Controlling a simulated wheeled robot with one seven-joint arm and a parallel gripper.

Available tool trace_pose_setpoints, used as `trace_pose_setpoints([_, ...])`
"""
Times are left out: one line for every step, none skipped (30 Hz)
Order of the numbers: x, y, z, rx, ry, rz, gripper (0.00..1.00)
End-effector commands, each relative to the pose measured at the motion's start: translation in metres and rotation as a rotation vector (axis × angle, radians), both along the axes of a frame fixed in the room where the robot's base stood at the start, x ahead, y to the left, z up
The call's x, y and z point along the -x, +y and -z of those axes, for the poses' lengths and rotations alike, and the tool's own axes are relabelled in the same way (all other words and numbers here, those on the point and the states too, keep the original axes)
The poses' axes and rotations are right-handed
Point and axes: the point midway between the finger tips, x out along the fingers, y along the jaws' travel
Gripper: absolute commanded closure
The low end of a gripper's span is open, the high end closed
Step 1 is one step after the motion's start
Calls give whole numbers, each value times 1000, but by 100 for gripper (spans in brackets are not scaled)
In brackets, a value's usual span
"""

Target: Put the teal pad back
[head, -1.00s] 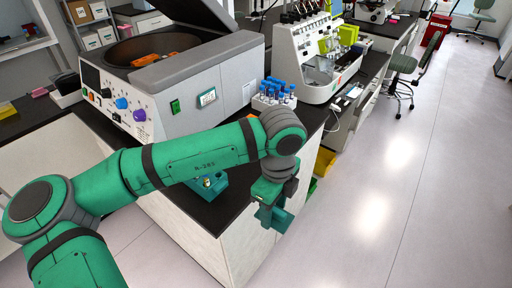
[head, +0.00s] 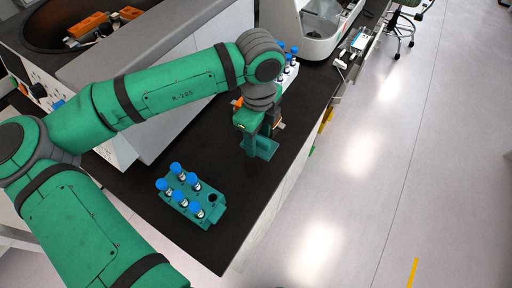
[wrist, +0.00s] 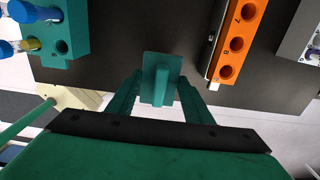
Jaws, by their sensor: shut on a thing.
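My gripper (head: 258,138) is over the black counter, pointing down. In the wrist view my gripper (wrist: 160,92) is shut on the teal pad (wrist: 161,68), a small flat plate with a raised rib between the fingers. The pad also shows below the fingers in the head view (head: 266,149). I cannot tell whether it touches the counter. A teal rack (head: 208,214) with several blue-capped tubes stands nearer, to the left of the pad; its edge shows at the upper left of the wrist view (wrist: 72,25).
An orange rack (wrist: 238,20) with holes is close to the right of the pad in the wrist view. A white rack (wrist: 300,42) lies beyond it. The grey centrifuge (head: 140,45) stands at the left. Bare counter (head: 240,205) lies beside the teal rack, ending at the right edge.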

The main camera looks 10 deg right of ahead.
Motion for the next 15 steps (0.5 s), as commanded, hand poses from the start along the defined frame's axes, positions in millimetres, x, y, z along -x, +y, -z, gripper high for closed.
trace_pose_setpoints([1,0,9,-1,1,2,75])
trace_pose_setpoints([1,-1,14,0,1,2,75])
trace_pose_setpoints([1,-1,21,-1,3,3,75])
trace_pose_setpoints([1,-1,25,-1,1,3,75])
trace_pose_setpoints([1,-1,29,-1,1,3,75])
trace_pose_setpoints([1,-1,33,-1,1,3,75])
trace_pose_setpoints([1,-1,35,0,1,3,75])
trace_pose_setpoints([1,-1,37,0,1,3,75])
trace_pose_setpoints([1,-1,39,0,1,2,75])
trace_pose_setpoints([1,-1,42,0,1,2,75])
trace_pose_setpoints([1,-1,45,0,1,2,75])
trace_pose_setpoints([1,0,50,0,1,1,75])
trace_pose_setpoints([1,0,55,-1,2,1,75])
trace_pose_setpoints([1,0,59,-1,2,1,75])
trace_pose_setpoints([1,0,65,0,1,1,75])
